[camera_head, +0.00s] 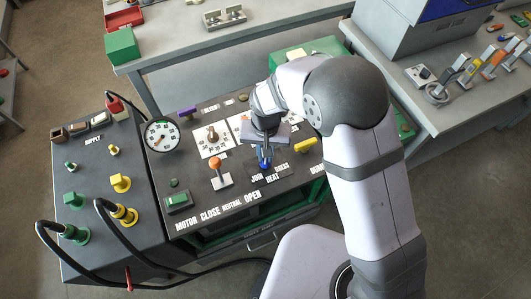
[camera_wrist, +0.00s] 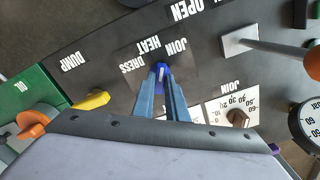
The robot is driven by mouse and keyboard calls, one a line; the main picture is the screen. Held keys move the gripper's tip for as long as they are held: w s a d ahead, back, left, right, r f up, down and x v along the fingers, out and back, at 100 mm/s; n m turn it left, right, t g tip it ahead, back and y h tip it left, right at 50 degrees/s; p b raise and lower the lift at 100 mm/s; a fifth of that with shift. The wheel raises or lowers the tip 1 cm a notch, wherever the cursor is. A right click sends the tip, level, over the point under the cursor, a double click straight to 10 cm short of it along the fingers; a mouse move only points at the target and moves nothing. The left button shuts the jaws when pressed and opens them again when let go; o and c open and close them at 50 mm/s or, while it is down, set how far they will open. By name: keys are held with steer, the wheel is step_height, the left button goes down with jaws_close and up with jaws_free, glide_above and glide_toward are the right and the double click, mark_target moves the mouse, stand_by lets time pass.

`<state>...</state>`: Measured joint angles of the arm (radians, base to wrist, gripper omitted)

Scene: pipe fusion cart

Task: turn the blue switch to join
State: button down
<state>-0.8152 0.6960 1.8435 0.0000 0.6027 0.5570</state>
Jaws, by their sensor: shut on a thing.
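The blue switch (camera_head: 264,164) is on the dark control panel, beside the labels JOIN, HEAT and DRESS. In the wrist view the blue switch (camera_wrist: 161,69) shows between my fingertips, with a pale mark on it pointing toward the HEAT and JOIN labels. I cannot tell exactly which label it lines up with. My gripper (camera_head: 265,154) reaches down from above. In the wrist view my gripper (camera_wrist: 162,88) has its two blue fingers on either side of the switch, shut on it. The fingers hide part of the switch.
An orange-topped lever (camera_head: 216,164) stands left of the switch, and a yellow switch (camera_head: 305,146) lies to its right. A pressure gauge (camera_head: 161,134) is at the panel's left. A supply box (camera_head: 92,190) with black hoses adjoins the panel.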

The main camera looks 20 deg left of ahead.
steer(key=shift+m, duration=2)
steer(key=c, duration=1.8)
jaws_free()
steer(key=shift+o, duration=0.2)
steer(key=shift+r+b, duration=0.9)
steer(key=shift+r, duration=2.85)
